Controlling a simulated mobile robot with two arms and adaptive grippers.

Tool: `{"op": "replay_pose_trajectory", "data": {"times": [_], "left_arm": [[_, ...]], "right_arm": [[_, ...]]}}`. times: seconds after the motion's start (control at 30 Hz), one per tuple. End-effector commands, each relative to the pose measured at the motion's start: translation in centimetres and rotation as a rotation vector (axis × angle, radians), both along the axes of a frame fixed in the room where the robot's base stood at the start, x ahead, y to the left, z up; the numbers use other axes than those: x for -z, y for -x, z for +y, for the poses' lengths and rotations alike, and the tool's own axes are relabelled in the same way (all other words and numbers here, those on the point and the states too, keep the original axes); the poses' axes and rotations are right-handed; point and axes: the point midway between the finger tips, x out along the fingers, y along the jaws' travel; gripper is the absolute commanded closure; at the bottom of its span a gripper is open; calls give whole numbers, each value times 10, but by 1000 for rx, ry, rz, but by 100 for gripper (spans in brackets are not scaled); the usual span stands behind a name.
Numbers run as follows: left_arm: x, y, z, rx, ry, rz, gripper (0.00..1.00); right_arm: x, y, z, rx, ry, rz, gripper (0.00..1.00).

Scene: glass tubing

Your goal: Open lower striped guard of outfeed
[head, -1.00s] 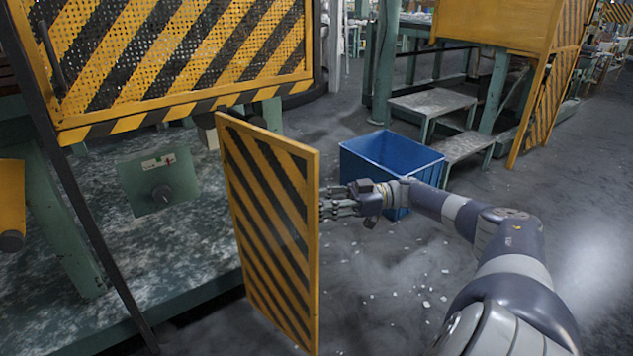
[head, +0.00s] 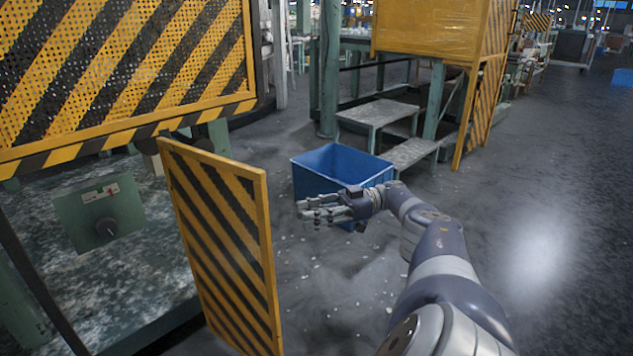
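The lower striped guard (head: 225,245) is a narrow yellow-framed panel with black diagonal stripes. It stands swung out from the machine at the lower left, and the machine's opening beside it is uncovered. My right gripper (head: 304,212) is to the right of the guard, apart from it in the picture, with a gap of floor between them. Its fingers are spread and I see nothing between them. My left gripper is out of view.
A larger striped mesh guard (head: 120,75) hangs above. A green control box with a knob (head: 100,212) shows inside the opening. A blue bin (head: 335,170) stands behind my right gripper, near metal steps (head: 380,112). White bits lie on the floor; the right side is clear.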

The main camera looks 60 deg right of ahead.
Motion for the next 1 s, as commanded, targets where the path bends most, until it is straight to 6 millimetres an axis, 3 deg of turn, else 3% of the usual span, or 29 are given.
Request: {"op": "replay_pose_trajectory", "data": {"times": [1.0], "left_arm": [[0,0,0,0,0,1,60]], "right_arm": [[0,9,-9,-3,-7,4,69]]}}
